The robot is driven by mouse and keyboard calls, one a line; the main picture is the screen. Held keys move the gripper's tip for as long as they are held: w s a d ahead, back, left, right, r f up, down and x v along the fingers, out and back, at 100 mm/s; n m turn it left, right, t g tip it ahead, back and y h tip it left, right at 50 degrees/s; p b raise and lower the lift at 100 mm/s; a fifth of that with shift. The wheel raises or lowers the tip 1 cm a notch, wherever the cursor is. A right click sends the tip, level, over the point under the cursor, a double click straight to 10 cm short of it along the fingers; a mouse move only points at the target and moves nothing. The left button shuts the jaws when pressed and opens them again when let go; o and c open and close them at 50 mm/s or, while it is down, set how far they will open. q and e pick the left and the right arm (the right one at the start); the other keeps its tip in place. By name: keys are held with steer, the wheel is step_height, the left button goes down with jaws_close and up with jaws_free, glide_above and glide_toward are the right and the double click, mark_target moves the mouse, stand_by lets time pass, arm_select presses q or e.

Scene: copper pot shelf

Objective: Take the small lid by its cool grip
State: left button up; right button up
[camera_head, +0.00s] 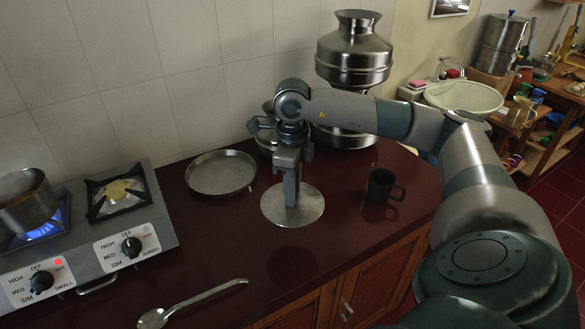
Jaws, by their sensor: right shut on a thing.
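The small lid (275,213) is a flat, round, grey metal disc at the middle of the dark red counter. My right gripper (291,202) points straight down over the centre of the lid, with its fingers shut on the lid's grip. The fingers hide the grip itself. The lid looks level; I cannot tell whether it rests on the counter or is slightly above it. My left gripper is not in view.
A shallow metal pan (221,173) lies left of the lid, and a dark mug (381,187) stands to its right. A stove (110,235) has a pot (27,203) over a blue flame. A large spoon (190,305) lies in front. Tall metal vessels (354,55) stand behind.

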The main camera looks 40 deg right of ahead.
steer(key=shift+r+p, duration=0.35)
steer(key=shift+r, duration=0.6)
